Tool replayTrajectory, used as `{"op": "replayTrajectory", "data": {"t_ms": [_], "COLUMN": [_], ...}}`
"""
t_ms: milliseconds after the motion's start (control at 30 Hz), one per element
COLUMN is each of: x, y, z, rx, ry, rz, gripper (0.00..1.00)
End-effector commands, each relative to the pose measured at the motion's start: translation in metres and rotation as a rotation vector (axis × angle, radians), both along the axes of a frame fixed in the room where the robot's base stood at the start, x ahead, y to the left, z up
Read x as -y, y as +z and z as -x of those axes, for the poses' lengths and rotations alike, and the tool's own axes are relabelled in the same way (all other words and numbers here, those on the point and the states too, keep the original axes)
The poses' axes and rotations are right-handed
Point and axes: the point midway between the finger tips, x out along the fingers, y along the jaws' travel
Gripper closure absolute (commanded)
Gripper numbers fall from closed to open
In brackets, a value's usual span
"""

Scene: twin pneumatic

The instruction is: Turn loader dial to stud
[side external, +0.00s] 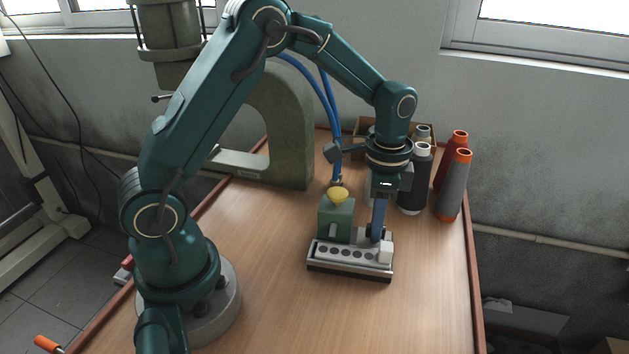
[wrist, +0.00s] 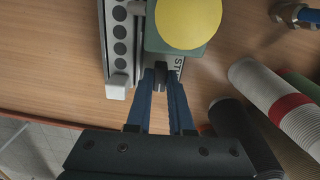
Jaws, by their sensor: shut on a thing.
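The loader (side external: 350,262) is a grey metal unit on the table, with a row of dark round holes along its front and a white block (side external: 386,252) at its right end. A green box (side external: 335,222) with a yellow dome (side external: 338,194) stands on it. My gripper (side external: 375,236) points down at the loader's right rear. In the wrist view, my gripper (wrist: 160,76) is shut on a small dark piece, seemingly the dial (wrist: 160,74). The dial's pointing direction cannot be made out.
Thread cones and spools, including a dark one (side external: 414,185) and a grey one (side external: 454,188), stand behind right of my gripper. A green machine frame (side external: 290,130) and blue hoses (side external: 326,100) are behind. The table's front is clear.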

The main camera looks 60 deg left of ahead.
Motion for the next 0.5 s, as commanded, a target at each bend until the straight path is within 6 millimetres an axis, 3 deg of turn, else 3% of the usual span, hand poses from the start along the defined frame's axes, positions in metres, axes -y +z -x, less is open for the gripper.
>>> {"op": "replayTrajectory", "data": {"t_ms": [500], "x": [-0.0002], "y": [0.0005], "z": [-0.0001], "rx": [0.0], "ry": [0.385], "rz": [-0.001], "gripper": [1.0]}}
